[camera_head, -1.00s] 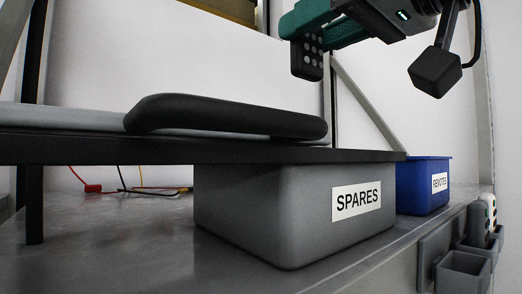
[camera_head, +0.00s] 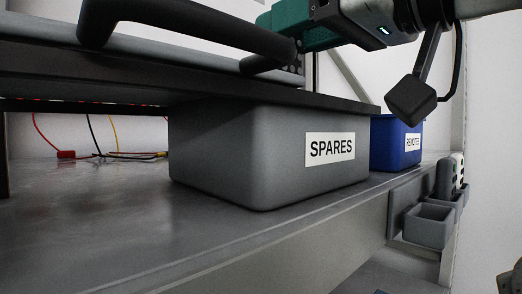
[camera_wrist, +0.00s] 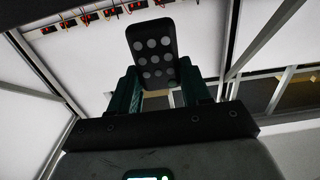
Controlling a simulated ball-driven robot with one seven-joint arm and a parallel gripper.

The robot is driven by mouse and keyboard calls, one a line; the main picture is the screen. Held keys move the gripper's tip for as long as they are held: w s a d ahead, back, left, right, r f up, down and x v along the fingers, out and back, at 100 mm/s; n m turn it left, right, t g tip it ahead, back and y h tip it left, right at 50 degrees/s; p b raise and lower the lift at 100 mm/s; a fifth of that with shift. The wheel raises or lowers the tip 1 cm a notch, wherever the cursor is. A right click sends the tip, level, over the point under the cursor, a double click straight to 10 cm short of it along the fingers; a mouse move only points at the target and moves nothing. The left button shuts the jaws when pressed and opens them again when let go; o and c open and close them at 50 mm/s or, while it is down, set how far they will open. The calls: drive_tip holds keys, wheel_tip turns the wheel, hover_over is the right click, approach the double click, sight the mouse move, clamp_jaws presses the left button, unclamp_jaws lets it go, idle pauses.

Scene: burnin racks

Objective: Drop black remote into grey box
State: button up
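The black remote with grey round buttons (camera_wrist: 153,52) is between the green fingers of my gripper (camera_wrist: 155,88) in the wrist view, and my gripper is shut on it. In the head view my gripper (camera_head: 282,28) is above the shelf, at the upper middle. Only a small part of the remote shows there, behind a black handle. The grey box (camera_head: 235,155) with a SPARES label stands on the lower grey surface, partly under the black shelf. Its inside is hidden.
A blue box (camera_head: 390,150), its label partly readable as REMOTES, stands right of the grey box. The black shelf (camera_head: 330,98) with a dark handle (camera_head: 190,28) overhangs the grey box. Holders (camera_head: 428,225) hang at the right edge. Wires (camera_head: 110,155) lie at left.

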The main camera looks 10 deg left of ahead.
drive_tip(key=o, duration=0.5)
drive_tip(key=b+v, duration=0.3)
drive_tip(key=v, duration=0.8)
drive_tip(key=shift+b, duration=0.35)
